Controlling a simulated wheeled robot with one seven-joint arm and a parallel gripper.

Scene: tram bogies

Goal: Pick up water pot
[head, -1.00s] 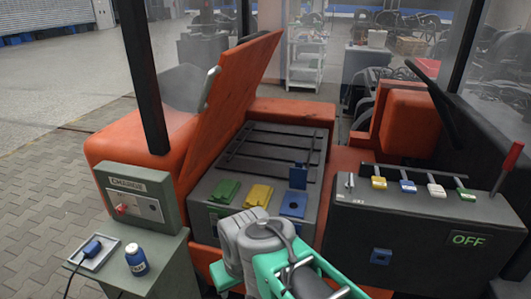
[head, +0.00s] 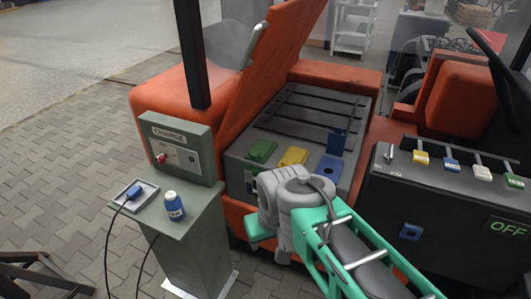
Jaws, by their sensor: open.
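Nothing touches the bottle. My grey and green arm reaches in from the lower right, with its visible grey joint to the right of the bottle. My gripper's fingers do not show.
An orange vehicle with a raised lid (head: 262,90) stands behind, its battery box (head: 312,128) bearing green, yellow and blue caps. A dark lever panel (head: 440,200) reads OFF at right. The charger box (head: 180,148) rises behind the bottle. Paving is open at left.

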